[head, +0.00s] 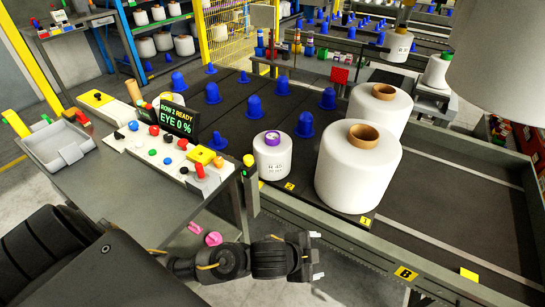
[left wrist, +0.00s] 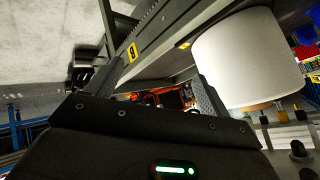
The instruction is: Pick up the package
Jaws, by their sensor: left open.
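A large white yarn package (head: 358,175) with a brown core stands upright at the front of the dark conveyor. A second large package (head: 381,108) stands behind it. A small white bobbin (head: 272,160) with a purple core stands to its left. My left gripper (head: 317,257) is open and empty, in front of the conveyor's front rail and apart from the packages. In the left wrist view its two fingers (left wrist: 158,88) are spread with nothing between them, and a white package (left wrist: 245,60) shows beyond the right finger. My right gripper is not in view.
Several blue pegs (head: 255,106) stand on the conveyor behind the small bobbin. A control panel (head: 170,145) with buttons and a lit display (head: 178,120) is at left. The metal rail (head: 340,245) edges the conveyor. The belt right of the large package is clear.

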